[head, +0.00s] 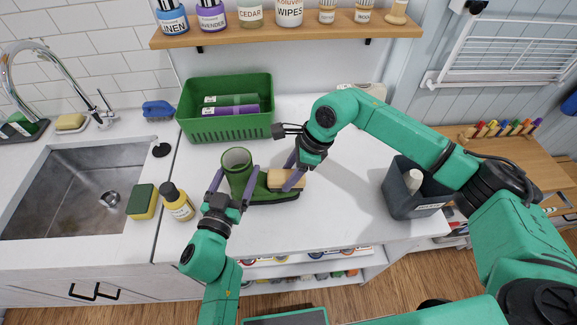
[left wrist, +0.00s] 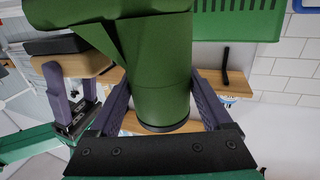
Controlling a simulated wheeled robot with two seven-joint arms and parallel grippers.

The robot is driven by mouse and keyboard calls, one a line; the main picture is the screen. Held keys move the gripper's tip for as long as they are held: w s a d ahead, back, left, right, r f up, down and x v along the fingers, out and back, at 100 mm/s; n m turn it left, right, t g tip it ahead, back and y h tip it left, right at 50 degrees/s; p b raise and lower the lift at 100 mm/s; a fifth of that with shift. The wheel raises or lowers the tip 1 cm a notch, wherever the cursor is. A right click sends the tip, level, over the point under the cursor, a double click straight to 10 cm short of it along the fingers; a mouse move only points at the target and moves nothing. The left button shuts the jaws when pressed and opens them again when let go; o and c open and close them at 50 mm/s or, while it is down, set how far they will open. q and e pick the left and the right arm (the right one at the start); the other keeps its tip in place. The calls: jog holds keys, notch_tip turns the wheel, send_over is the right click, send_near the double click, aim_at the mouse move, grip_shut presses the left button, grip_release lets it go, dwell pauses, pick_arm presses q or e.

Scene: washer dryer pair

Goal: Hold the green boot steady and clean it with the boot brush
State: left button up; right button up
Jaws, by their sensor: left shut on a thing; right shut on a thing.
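The green boot (head: 237,166) stands upright on the white counter, its toe pointing right. My left gripper (head: 234,184) has its fingers on both sides of the boot shaft; the left wrist view shows the shaft (left wrist: 160,75) between them. My right gripper (head: 292,170) is shut on the boot brush (head: 281,179), a tan wooden block lying over the toe of the boot. In the left wrist view the brush (left wrist: 88,64) shows its wooden back and dark bristles near the boot's foot. Whether the bristles press on the boot is hard to tell.
A green basket (head: 228,128) stands behind the boot. A yellow bottle (head: 178,203) and a sponge (head: 142,201) are at the left, beside the sink (head: 80,190). A dark bin (head: 417,203) stands at the right. A shelf (head: 290,28) hangs above; the counter between boot and bin is clear.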

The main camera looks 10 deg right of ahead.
jog(key=shift+s+r, duration=0.1)
jog(key=shift+s, duration=0.25)
jog(key=shift+r, duration=3.6)
jog(key=shift+f, duration=0.15)
jog(key=shift+f, duration=3.6)
jog(key=shift+w+f, duration=0.25)
jog(key=shift+w, duration=0.35)
grip_shut()
jog(key=shift+w, duration=1.5)
jog(key=shift+s, duration=2)
jog(key=shift+r, duration=4)
